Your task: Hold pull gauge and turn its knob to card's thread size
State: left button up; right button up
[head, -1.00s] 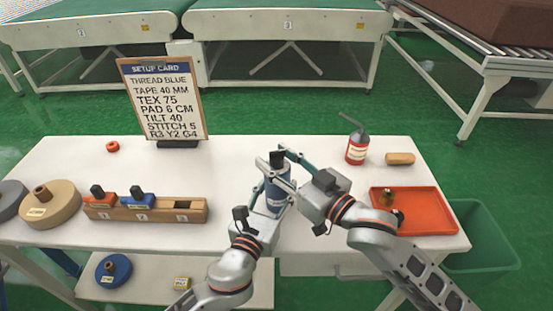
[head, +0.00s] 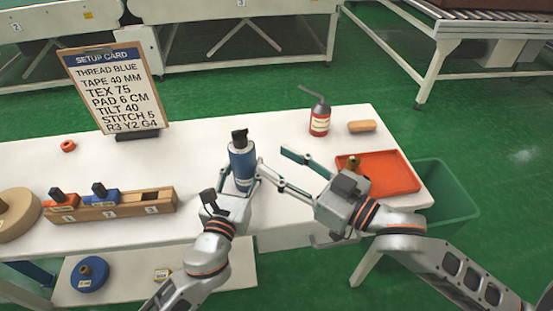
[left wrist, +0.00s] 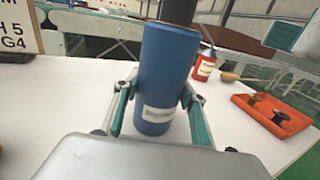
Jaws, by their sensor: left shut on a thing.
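The pull gauge (head: 242,163) is a blue cylinder with a white label, upright over the table's front middle. Its black knob (head: 240,139) is on top. My left gripper (head: 242,182) is shut around the gauge body; the left wrist view shows the blue body (left wrist: 166,80) between both fingers. My right gripper (head: 283,168) is open and empty, to the right of the gauge and apart from it. The setup card (head: 116,88) stands at the back left and reads TEX 75 and THREAD BLUE. The knob's marks are too small to read.
An orange tray (head: 400,178) holding a small spool is at the right, near a red oil can (head: 320,120) and a tan roll (head: 362,126). A green bin (head: 440,200) stands off the right edge.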

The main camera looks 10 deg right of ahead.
pick_arm(q)
jog(key=shift+r, duration=0.1)
jog(key=o, duration=1.7)
jog(key=shift+o, duration=0.2)
